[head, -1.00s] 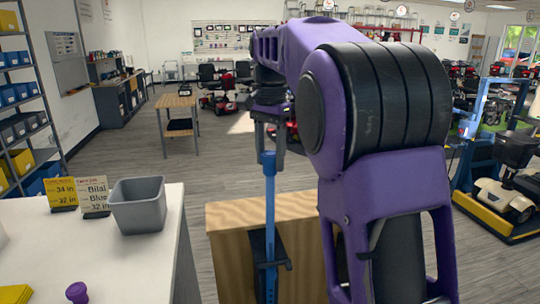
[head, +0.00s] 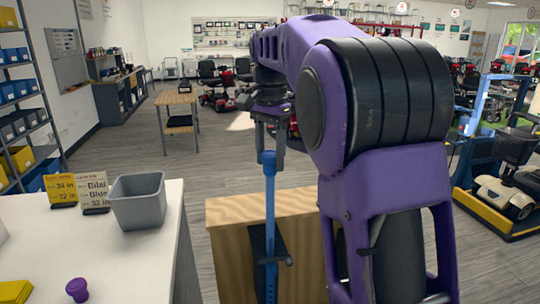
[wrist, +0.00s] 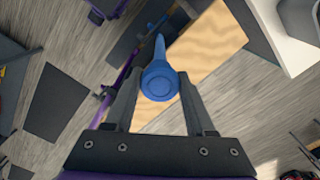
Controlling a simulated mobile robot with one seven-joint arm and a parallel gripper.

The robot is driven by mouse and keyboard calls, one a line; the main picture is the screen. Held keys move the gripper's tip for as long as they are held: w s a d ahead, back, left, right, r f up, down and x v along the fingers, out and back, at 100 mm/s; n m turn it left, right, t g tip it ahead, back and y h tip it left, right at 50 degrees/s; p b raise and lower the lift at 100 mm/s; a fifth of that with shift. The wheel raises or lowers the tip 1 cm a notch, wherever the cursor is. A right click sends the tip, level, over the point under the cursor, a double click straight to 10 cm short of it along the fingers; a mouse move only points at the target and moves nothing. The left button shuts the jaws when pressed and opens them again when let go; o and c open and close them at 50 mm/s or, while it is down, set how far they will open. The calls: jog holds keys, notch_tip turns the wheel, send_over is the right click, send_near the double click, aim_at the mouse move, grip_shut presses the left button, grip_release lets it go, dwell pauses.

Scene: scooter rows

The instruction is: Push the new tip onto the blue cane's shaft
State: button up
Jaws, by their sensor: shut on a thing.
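The blue cane's shaft (head: 270,215) stands upright, held in a black clamp (head: 284,262) on the front of a wooden block. A wider blue piece, seemingly the tip (head: 267,157), is at the shaft's top end. My gripper (head: 269,148) points down over the shaft and is shut on this blue piece. In the wrist view the blue tip (wrist: 158,82) sits between the two dark fingers, with the shaft (wrist: 159,48) running away beyond it, roughly in line. How far the shaft reaches into the tip cannot be seen.
The wooden block (head: 225,240) stands below my gripper. To the left is a white table (head: 125,255) with a grey bin (head: 138,205), sign cards (head: 92,192), a purple knob-like piece (head: 77,290) and a yellow item (head: 14,291). Open floor lies behind.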

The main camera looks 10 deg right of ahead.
jog(key=shift+f+b, duration=0.35)
jog(key=shift+f, duration=0.6)
dwell(0.6)
jog(key=o, duration=1.6)
jog(key=shift+r+p, duration=0.65)
jog(key=shift+r, duration=3.85)
